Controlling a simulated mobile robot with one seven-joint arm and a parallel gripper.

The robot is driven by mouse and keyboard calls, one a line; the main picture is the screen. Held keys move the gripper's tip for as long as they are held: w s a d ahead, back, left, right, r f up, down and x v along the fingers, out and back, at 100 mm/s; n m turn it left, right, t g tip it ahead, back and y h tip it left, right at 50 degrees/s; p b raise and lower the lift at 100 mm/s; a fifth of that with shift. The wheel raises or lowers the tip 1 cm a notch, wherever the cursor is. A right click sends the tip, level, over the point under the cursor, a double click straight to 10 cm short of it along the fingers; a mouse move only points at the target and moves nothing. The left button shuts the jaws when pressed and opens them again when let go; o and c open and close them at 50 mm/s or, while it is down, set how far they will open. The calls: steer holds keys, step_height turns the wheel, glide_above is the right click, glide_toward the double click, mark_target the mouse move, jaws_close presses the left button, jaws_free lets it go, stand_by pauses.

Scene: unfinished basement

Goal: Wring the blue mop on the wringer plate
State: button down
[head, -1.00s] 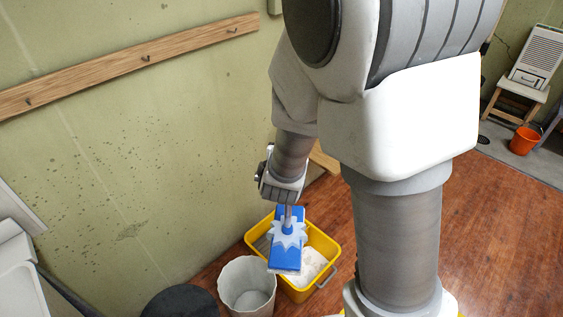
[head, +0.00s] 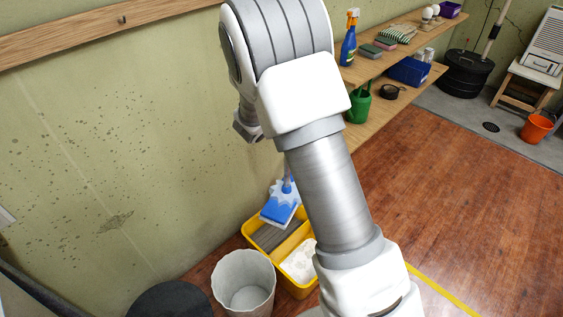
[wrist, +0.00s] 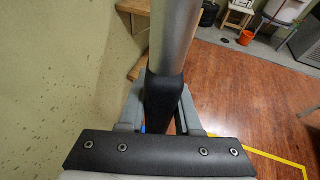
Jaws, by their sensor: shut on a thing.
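The blue mop (head: 280,207) has a flat blue head with a pale blue star-shaped piece around its neck. It is over the far end of the grey ribbed wringer plate (head: 278,235) in the yellow bucket (head: 295,290). I cannot tell whether the head touches the plate. My gripper (wrist: 160,108) is shut on the mop's handle (wrist: 172,40), a grey pole with a black sleeve. In the head view my gripper (head: 247,130) is near the wall, partly hidden by my arm, which also hides much of the handle.
A pale bin (head: 243,280) stands beside the bucket, with a dark round object (head: 170,300) to its left. Wooden shelves (head: 400,105) with bottles and sponges line the wall. The wooden floor (head: 450,190) at right is clear.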

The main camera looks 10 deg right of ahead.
steer(key=w+f+m+g+h+b, duration=0.1)
steer(key=w+f+b, duration=0.2)
steer(key=f, duration=0.9)
steer(key=w+a+f+m+g+h+b, duration=0.1)
steer(key=w+f+b, duration=0.2)
steer(key=f+b, duration=0.6)
steer(key=w+f+m+g+h+b, duration=0.1)
steer(key=w+f+b, duration=0.2)
steer(key=f, duration=1.3)
steer(key=shift+a+f+m+b, duration=0.15)
steer(key=shift+f+m+b, duration=0.2)
steer(key=shift+b, duration=1.05)
steer(key=shift+f, duration=1.7)
stand_by(0.7)
